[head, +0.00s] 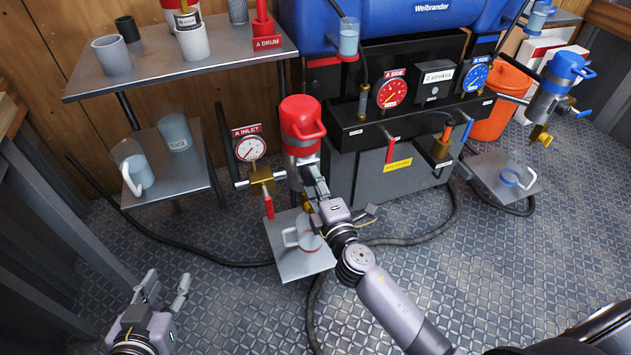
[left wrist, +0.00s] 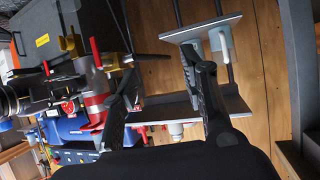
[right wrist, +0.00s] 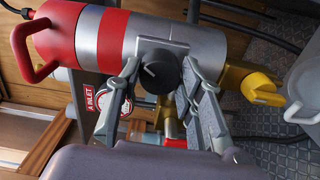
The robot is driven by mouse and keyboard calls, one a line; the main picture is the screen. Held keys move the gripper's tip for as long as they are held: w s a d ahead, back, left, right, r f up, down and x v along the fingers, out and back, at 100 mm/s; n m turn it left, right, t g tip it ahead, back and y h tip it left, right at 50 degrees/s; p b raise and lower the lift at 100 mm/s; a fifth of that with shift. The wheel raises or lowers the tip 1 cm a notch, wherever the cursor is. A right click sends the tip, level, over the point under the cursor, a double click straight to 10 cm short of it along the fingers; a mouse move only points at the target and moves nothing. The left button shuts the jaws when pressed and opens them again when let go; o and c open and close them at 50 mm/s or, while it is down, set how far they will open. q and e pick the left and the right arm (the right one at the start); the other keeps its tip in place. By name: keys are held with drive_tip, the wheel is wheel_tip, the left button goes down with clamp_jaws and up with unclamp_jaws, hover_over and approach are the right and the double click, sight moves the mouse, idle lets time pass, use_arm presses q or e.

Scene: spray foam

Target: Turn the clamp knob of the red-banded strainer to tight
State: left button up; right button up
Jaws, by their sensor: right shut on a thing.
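The red-banded strainer (head: 302,118) stands upright beside the A inlet gauge in the head view, with a red cap and handle over a silver body. In the right wrist view the strainer (right wrist: 210,48) lies across the top of the picture. Its round dark clamp knob (right wrist: 161,72) sits on the silver body. My right gripper (right wrist: 160,80) is shut on the knob, a finger on each side; in the head view the gripper (head: 315,180) hides the knob. My left gripper (head: 165,282) is open and empty at lower left, far from the strainer.
A brass fitting with a red lever (head: 268,206) is left of the strainer. A yellow valve handle (right wrist: 262,88) projects below it. A metal plate (head: 290,262) with a clear mug stands underneath. A blue strainer (head: 556,85) is at far right.

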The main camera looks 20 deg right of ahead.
use_arm(q)
drive_tip(key=s+a+f+g+y+p, duration=0.1)
drive_tip(key=s+f+g, duration=0.2)
drive_tip(key=s+f, duration=0.1)
drive_tip(key=shift+a+g, duration=0.3)
drive_tip(key=shift+a, duration=0.05)
use_arm(e)
drive_tip(key=shift+n, duration=3.3)
use_arm(q)
drive_tip(key=shift+s+f, duration=0.1)
drive_tip(key=shift+f, duration=0.05)
use_arm(e)
drive_tip(key=o, duration=1.2)
drive_tip(key=shift+c, duration=0.2)
drive_tip(key=shift+s, duration=0.1)
drive_tip(key=s, duration=1.2)
drive_tip(key=shift+d, duration=0.15)
drive_tip(key=shift+w, duration=0.1)
